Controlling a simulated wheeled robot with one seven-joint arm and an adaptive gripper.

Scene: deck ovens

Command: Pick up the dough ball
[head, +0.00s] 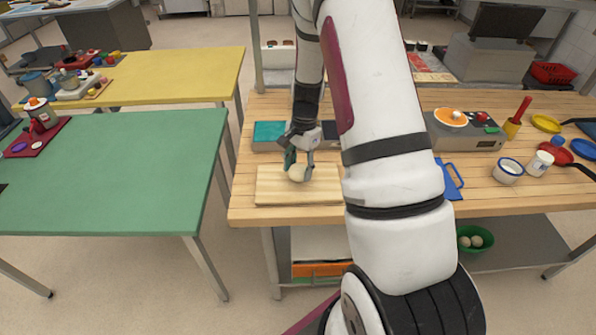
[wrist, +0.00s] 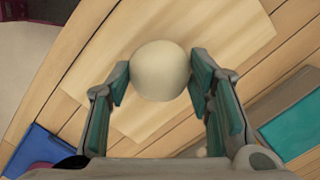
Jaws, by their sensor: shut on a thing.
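The dough ball (wrist: 160,70) is pale, round and smooth, and in the wrist view it sits between the tips of my gripper's green-padded fingers. In the head view the dough ball (head: 297,173) shows over a light wooden board (head: 325,187) near the front edge of the wooden table. My gripper (head: 298,160) points down from above and is shut on the dough ball. The wrist view shows the gripper (wrist: 160,85) with a finger on each side of the ball. Whether the ball touches the board cannot be told.
A scale with a teal top (head: 269,132) stands behind the board. A blue thing with a handle (head: 449,178) lies to the right, near a white cup (head: 509,171). A grey appliance (head: 465,130) stands further back. A green table (head: 110,170) is at the left, across a gap.

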